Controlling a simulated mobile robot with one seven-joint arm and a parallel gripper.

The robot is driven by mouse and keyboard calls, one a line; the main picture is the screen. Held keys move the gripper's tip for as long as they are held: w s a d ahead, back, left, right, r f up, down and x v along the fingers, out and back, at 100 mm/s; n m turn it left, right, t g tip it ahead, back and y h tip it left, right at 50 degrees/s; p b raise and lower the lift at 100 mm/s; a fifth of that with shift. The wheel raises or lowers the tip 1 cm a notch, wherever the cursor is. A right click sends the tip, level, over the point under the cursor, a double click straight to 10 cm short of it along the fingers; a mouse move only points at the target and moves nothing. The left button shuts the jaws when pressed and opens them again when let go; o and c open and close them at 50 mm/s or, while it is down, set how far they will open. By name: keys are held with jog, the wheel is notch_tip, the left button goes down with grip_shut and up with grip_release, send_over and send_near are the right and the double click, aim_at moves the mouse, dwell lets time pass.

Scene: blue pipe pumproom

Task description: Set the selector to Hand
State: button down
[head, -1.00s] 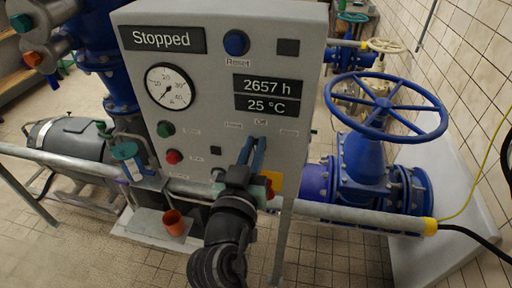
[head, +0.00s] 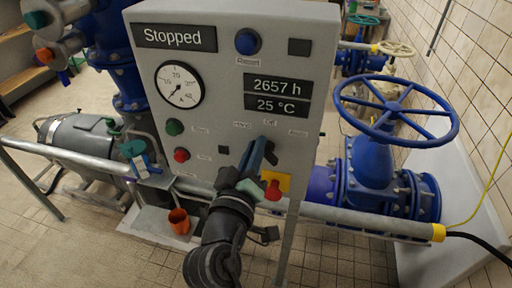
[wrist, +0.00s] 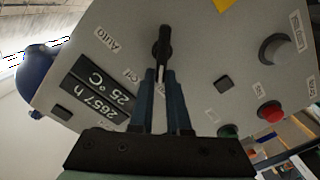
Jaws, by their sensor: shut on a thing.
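The selector (head: 271,152) is a black knob on the grey panel, below the Off label (head: 270,121), with Hand (head: 242,126) to the left and Auto (head: 298,133) to the right. In the wrist view its black handle (wrist: 164,42) runs down the picture, towards the Hand label, which is mostly hidden behind my fingers. My gripper (head: 261,147) has blue fingers. They are shut on the handle's end, as the wrist view shows (wrist: 157,76). In the head view the handle seems tilted up and left; its exact stop is hard to tell.
A red button on a yellow plate (head: 275,189) sits just below my gripper. Green (head: 175,127) and red (head: 181,155) buttons are on the left of the panel. A grey rail (head: 330,212) crosses in front. A blue handwheel (head: 396,107) stands to the right.

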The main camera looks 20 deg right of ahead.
dwell(0.4)
jog(key=c, duration=0.9)
grip_release()
jog(key=b+v, duration=0.4)
jog(key=v, duration=0.9)
